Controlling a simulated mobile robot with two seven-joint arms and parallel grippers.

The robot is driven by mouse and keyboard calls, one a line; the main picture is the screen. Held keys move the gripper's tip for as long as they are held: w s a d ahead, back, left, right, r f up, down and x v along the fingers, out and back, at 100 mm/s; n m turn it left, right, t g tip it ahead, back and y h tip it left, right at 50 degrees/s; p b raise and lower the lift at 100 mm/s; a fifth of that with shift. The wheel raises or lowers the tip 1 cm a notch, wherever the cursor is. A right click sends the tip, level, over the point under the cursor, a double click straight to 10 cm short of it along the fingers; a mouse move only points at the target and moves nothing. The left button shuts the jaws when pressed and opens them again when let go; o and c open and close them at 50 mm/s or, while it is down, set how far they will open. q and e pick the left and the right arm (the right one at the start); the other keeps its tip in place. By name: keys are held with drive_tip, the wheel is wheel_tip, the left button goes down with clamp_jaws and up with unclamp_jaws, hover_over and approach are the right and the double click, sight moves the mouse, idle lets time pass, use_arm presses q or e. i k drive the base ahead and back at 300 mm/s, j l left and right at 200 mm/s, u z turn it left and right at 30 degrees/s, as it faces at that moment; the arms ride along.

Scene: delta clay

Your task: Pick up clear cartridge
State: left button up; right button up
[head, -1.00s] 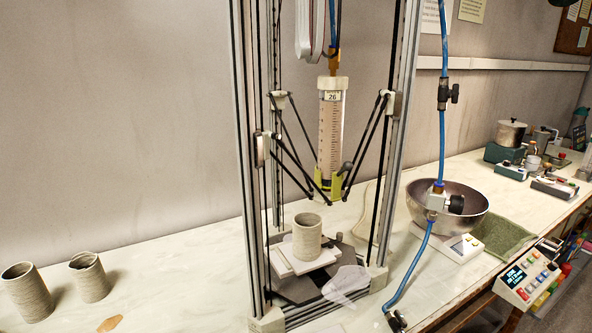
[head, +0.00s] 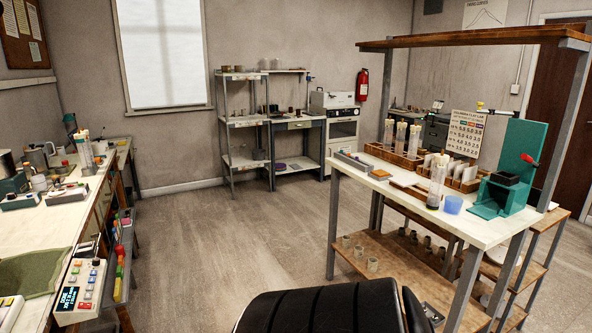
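A clear cartridge (head: 436,185) with dark material at its bottom stands upright near the front of the white-topped table at the right. Several more clear cartridges (head: 400,136) with pale caps stand upright in a wooden rack behind it. Another clear tube (head: 86,151) stands at the far end of the left bench. From here I cannot tell which cartridges are empty. Neither of my grippers shows in the head view.
A blue cup (head: 453,205) and a green press (head: 509,175) stand right of the nearest cartridge. A wooden shelf (head: 480,38) overhangs this table (head: 391,187). A black padded shape (head: 315,312) fills the bottom middle. Open floor (head: 220,245) lies between the left bench and the table.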

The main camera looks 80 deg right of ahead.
sight(439, 169)
drive_tip(key=l+z, duration=0.15)
drive_tip(key=z, duration=1.55)
drive_tip(key=k+j+z, duration=0.1)
drive_tip(key=z, duration=1.75)
drive_tip(key=i+u, duration=0.1)
drive_tip(key=u, duration=0.55)
drive_tip(key=i+l+u, duration=0.4)
drive_tip(key=l, duration=0.25)
drive_tip(key=i+l+u, duration=0.2)
drive_tip(key=l, duration=0.15)
drive_tip(key=l+u, duration=0.2)
drive_tip(key=l, duration=0.2)
drive_tip(key=i+l+u, duration=0.2)
drive_tip(key=l, duration=0.2)
